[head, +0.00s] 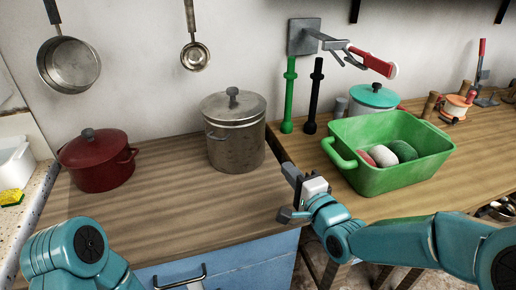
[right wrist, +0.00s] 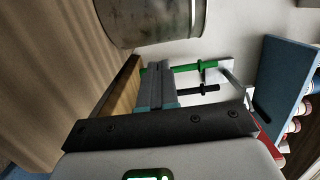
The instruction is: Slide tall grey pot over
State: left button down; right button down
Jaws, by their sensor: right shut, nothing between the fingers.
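The tall grey pot (head: 235,137), a lidded cylinder with a dark knob and side handle, stands upright on the wooden counter (head: 170,217) against the back wall. My right gripper (head: 290,172) is shut and empty, to the right of and nearer than the pot, by the counter's right edge. In the right wrist view its fingers (right wrist: 158,72) lie together, and the pot's lower side (right wrist: 165,18) shows beyond them with a visible gap. My left gripper is out of view; only part of my left arm shows at the lower left.
A dark red lidded pot (head: 97,163) stands left of the grey pot, with bare counter between. A green basin (head: 400,178) holding several rolled cloths and a teal-lidded pot (head: 374,96) stand on the right-hand table. Pans hang on the wall.

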send_near(254, 143)
jog(key=w+d, duration=0.2)
jog(key=w, duration=0.1)
jog(key=w+a, duration=0.1)
jog(key=a, duration=0.1)
jog(key=w+a, duration=0.1)
jog(key=shift+a+r+p, duration=0.1)
jog(key=shift+a+p, duration=0.25)
jog(key=shift+p, duration=0.05)
jog(key=shift+w+a, duration=0.3)
jog(key=shift+a, duration=0.1)
